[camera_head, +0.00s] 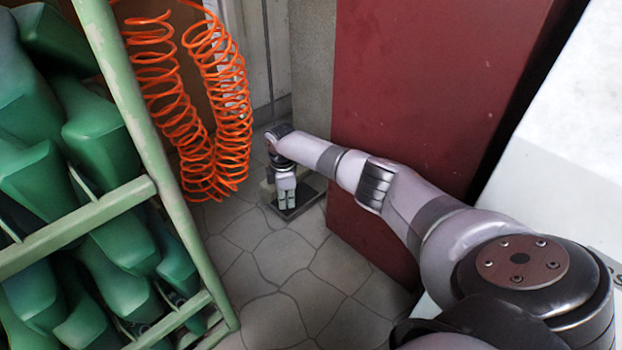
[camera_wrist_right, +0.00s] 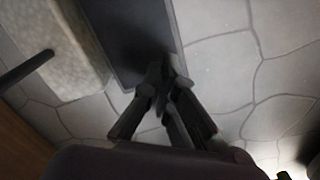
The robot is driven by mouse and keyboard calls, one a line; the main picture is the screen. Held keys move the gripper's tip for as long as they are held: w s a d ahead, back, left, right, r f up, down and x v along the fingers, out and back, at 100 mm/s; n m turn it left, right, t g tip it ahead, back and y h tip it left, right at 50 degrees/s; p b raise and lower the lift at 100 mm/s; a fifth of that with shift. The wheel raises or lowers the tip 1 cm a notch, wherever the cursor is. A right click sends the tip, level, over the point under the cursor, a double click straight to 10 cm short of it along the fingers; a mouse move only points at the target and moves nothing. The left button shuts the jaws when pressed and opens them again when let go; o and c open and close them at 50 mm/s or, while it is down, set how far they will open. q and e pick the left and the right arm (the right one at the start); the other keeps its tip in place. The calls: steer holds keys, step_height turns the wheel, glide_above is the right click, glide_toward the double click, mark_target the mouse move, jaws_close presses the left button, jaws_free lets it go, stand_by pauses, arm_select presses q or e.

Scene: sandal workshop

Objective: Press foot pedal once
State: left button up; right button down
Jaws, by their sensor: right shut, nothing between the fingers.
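The foot pedal shows as a dark flat plate (camera_head: 308,196) on the floor at the foot of the grey wall, beside the red panel. In the right wrist view the dark plate (camera_wrist_right: 125,32) fills the top middle. My right gripper (camera_head: 287,206) points down at the plate, shut and empty, and hides part of it. In the right wrist view its fingertips (camera_wrist_right: 163,72) are together over the plate's near end. I cannot tell whether they touch it. My left gripper is not in view.
A pale block (camera_wrist_right: 62,45) stands beside the plate. A red panel (camera_head: 425,90) rises close to my right arm. Orange coiled hoses (camera_head: 220,110) hang left of the gripper. A green rack (camera_head: 165,130) with several green foot-like forms stands at left. The stone floor (camera_head: 265,275) is clear.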

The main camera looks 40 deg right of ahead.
mark_target(287, 209)
steer(key=shift+f+b, duration=1.3)
steer(key=shift+f, duration=0.7)
step_height(287, 209, up, 8)
steer(key=p, duration=0.8)
steer(key=shift+r, duration=0.15)
